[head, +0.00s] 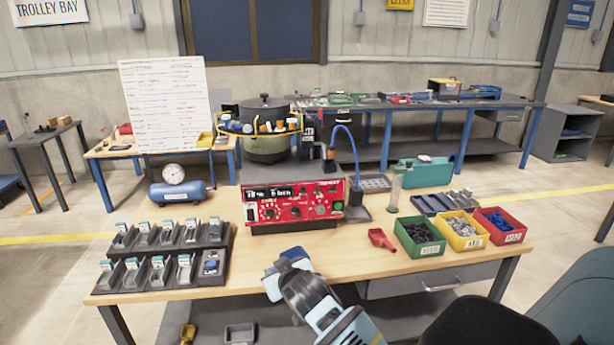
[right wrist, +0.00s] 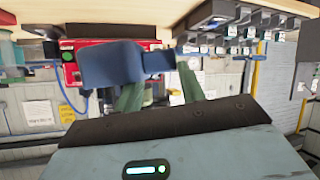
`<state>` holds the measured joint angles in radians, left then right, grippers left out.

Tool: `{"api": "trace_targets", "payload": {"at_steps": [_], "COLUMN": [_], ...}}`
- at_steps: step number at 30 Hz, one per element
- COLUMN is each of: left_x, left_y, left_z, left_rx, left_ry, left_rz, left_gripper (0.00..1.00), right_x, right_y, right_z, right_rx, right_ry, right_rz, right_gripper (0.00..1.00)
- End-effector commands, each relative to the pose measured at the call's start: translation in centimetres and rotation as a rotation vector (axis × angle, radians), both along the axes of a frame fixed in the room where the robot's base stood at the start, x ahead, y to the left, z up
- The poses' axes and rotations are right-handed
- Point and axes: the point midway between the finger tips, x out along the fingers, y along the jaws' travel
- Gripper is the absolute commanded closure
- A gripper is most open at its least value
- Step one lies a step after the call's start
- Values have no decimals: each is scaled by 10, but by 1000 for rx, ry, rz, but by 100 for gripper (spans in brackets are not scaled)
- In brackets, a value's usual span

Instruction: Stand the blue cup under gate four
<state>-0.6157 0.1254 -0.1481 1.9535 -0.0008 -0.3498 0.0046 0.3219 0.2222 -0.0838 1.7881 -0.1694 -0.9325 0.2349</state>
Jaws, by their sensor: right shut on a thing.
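A blue cup (right wrist: 112,65) is held at the fingertips of my right gripper (right wrist: 158,75); the right wrist view shows it between the green fingers, with a narrower blue part to the right. My left gripper is not in view.
A red scoop (head: 380,240) and green (head: 420,246), yellow (head: 461,243) and red (head: 499,236) bins are at right. The bench's front middle (head: 250,262) is clear.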

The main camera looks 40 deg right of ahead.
Motion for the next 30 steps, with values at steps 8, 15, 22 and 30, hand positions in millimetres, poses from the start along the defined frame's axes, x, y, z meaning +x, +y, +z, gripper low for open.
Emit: {"api": "trace_targets", "payload": {"at_steps": [8, 15, 22, 30], "left_x": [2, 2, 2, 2], "left_y": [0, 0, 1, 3], "left_z": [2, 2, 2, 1], "left_rx": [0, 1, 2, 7], "left_ry": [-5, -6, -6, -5], "left_rz": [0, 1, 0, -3], "left_gripper": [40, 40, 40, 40], "right_x": [77, 101, 105, 107], "right_y": [-89, -134, -143, -131], "right_z": [64, 100, 107, 104], "right_rx": [30, 49, 51, 54], "right_ry": [-17, -19, -19, -19], "right_rz": [-211, -324, -347, -311], "right_gripper": [95, 95, 95, 95]}}
